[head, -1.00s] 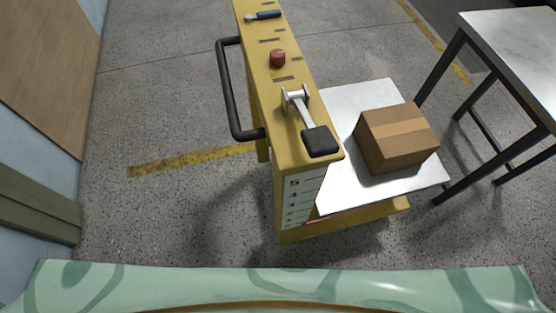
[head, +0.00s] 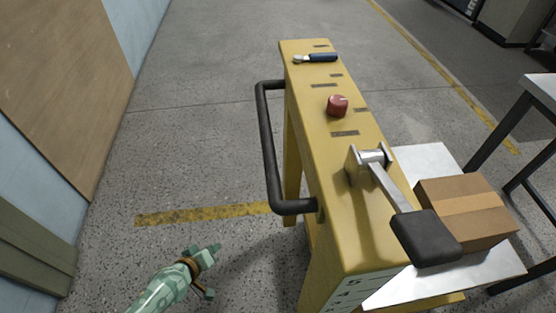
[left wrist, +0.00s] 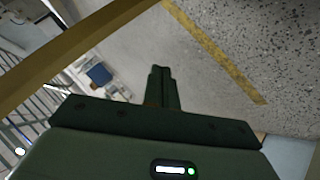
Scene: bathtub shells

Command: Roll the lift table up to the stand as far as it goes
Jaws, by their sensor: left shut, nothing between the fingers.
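The yellow lift table (head: 335,185) stands in the middle of the head view. It has a black bar handle (head: 268,150) on its left side and a crank lever with a black grip (head: 425,238) on top. Its pale platform (head: 420,160) bears a cardboard box (head: 465,210). The stand (head: 545,90), with a light top and dark legs, is at the right edge, partly cut off; I cannot tell whether the platform touches it. My left gripper (head: 208,265) is shut and empty, left of the handle and apart from it. The left wrist view shows its shut fingers (left wrist: 160,85). My right gripper is out of view.
A wall with a brown panel (head: 55,90) runs along the left. Yellow lines mark the floor. The floor between wall and lift table is clear.

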